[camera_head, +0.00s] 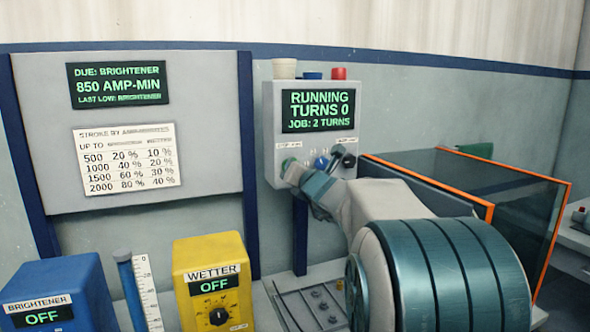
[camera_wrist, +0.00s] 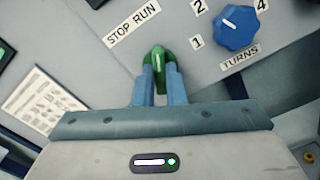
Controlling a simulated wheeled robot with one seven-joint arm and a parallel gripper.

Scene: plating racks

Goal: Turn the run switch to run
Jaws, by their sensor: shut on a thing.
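The run switch is a green knob (camera_wrist: 157,56) under a tilted "STOP RUN" label in the wrist view. Its white mark points roughly up in that picture. My gripper (camera_wrist: 158,78) is shut on the knob, one blue finger on each side. In the head view my gripper (camera_head: 300,174) reaches the lower left of the grey control box (camera_head: 273,140), and the green knob (camera_head: 288,163) shows just beyond it. The box's display (camera_head: 318,110) reads "RUNNING, TURNS 0, JOB: 2 TURNS".
A blue "TURNS" dial (camera_wrist: 236,28) sits right of the switch. A yellow wetter box (camera_head: 213,255) and a blue brightener box (camera_head: 60,285), both showing OFF, stand at lower left. Orange-edged clear panels (camera_head: 510,200) stand right of the control box.

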